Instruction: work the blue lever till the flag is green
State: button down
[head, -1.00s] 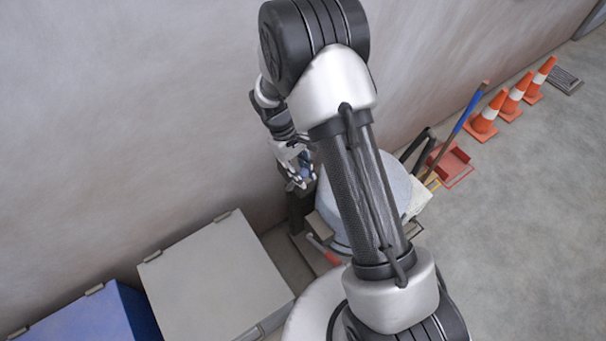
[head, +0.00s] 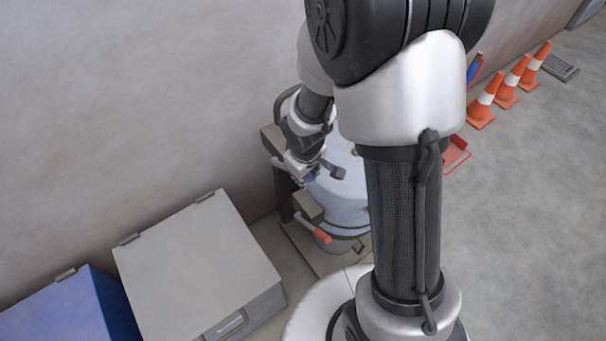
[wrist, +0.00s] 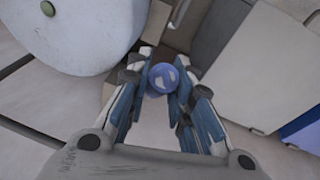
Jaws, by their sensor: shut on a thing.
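My gripper (head: 308,177) reaches down beside the pale round vessel of the bagger (head: 343,200) in the head view. In the wrist view my gripper (wrist: 162,95) is shut on the round blue knob of the blue lever (wrist: 162,78), with a finger on each side of it. The lever's shaft is hidden below the knob. In the head view the knob is mostly hidden by my fingers. I cannot make out the flag or its colour in either view.
A red-gripped handle (head: 322,236) sticks out low at the bagger's front. A grey lidded box (head: 195,265) and a blue box (head: 65,312) stand at the left by the wall. Several orange cones (head: 484,103) stand at the right.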

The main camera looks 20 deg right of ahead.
jog(key=shift+s+f, duration=0.15)
jog(key=shift+f, duration=0.05)
jog(key=c, duration=1.4)
grip_release()
jog(key=v, duration=1.2)
